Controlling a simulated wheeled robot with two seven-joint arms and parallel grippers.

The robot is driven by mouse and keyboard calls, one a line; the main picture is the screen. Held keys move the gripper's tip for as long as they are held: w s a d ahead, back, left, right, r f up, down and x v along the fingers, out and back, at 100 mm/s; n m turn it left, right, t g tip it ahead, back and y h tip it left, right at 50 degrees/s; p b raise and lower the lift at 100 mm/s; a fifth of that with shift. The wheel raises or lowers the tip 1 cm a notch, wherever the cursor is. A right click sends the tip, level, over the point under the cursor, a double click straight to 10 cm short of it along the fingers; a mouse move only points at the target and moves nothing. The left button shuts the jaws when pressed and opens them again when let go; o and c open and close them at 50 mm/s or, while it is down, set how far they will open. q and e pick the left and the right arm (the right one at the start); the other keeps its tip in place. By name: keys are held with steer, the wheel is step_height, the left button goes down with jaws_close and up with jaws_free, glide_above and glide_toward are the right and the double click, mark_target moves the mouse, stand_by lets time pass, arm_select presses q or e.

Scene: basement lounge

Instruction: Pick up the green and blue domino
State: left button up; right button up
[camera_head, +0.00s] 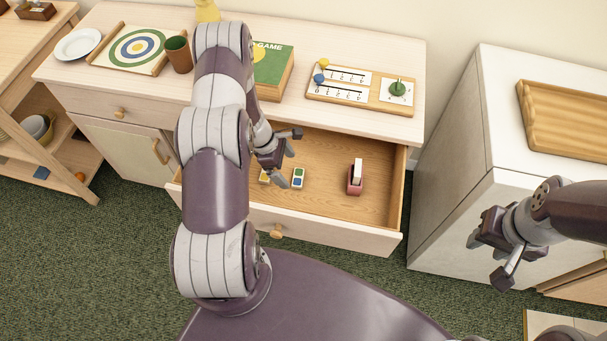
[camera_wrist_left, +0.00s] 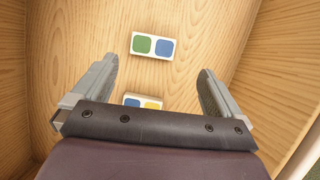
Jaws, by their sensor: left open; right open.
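The green and blue domino (camera_head: 298,178) lies flat on the floor of the open drawer; in the left wrist view it is a white tile (camera_wrist_left: 152,46) with a green square and a blue square. My left gripper (camera_head: 286,160) is open and empty above the drawer. In the left wrist view the domino lies a little beyond the gap between its fingertips (camera_wrist_left: 158,72). A second domino, blue and yellow (camera_wrist_left: 143,103), lies closer to the gripper and is partly hidden by it; it also shows in the head view (camera_head: 264,177). My right gripper (camera_head: 488,262) is open and empty at the right.
The drawer (camera_head: 325,215) is pulled out, with walls around the dominoes. A green game box (camera_head: 273,70), a wooden game board (camera_head: 362,101) and a brown cup (camera_head: 178,54) stand on the cabinet top.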

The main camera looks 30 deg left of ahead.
mark_target(298, 177)
arm_select(q)
steer(key=x, duration=0.2)
steer(key=w+x, duration=0.1)
steer(key=x, duration=0.2)
steer(key=shift+w+d+f+p, duration=0.1)
steer(key=shift+w+f+p, duration=0.05)
steer(key=shift+p, duration=0.25)
steer(key=shift+d+f, duration=0.15)
steer(key=shift+f, duration=0.35)
steer(key=c, duration=1.1)
